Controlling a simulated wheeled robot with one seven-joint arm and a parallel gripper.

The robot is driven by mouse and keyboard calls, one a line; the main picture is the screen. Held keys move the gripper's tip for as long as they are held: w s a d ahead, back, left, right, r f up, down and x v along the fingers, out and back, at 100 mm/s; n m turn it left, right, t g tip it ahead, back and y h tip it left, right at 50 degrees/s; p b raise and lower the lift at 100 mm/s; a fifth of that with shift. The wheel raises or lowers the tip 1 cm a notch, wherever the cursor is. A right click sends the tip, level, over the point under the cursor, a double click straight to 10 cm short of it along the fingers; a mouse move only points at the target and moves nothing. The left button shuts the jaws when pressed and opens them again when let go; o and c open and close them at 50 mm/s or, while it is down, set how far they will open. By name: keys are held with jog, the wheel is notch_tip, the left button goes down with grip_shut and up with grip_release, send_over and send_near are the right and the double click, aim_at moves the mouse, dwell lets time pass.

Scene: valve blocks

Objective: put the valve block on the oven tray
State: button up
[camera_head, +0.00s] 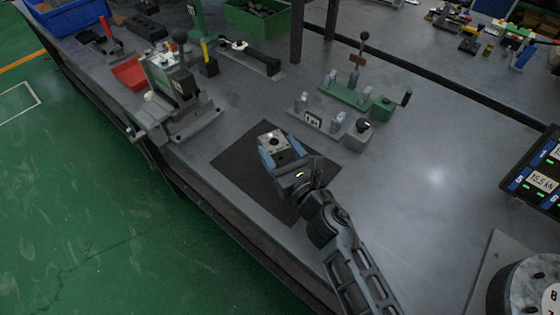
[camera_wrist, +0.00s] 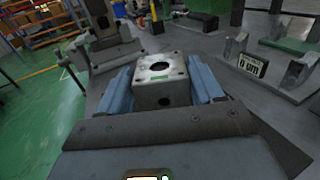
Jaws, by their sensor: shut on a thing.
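The valve block (camera_head: 272,140) is a light grey metal cube with a round hole in its top and small holes at its corners. It also shows in the wrist view (camera_wrist: 158,96), with another hole in its near face. My gripper (camera_head: 282,151) is shut on it, with one blue finger pad on each side. The block is over the dark mat (camera_head: 236,156) on the bench. I cannot tell how far its underside, which is hidden, is above the mat. I cannot make out an oven tray in either view.
A grey vice-like fixture (camera_head: 190,118) stands left of the mat at the bench edge. A grey fixture with uprights and a label (camera_head: 330,127) and a green-based lever fixture (camera_head: 352,95) stand to the right. The bench (camera_head: 430,150) between is clear.

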aim_at(280, 163)
jog(key=shift+f+b, duration=1.4)
jog(key=shift+f, duration=0.55)
jog(key=shift+f, duration=0.1)
jog(key=o, duration=1.4)
jog(key=shift+f, duration=0.1)
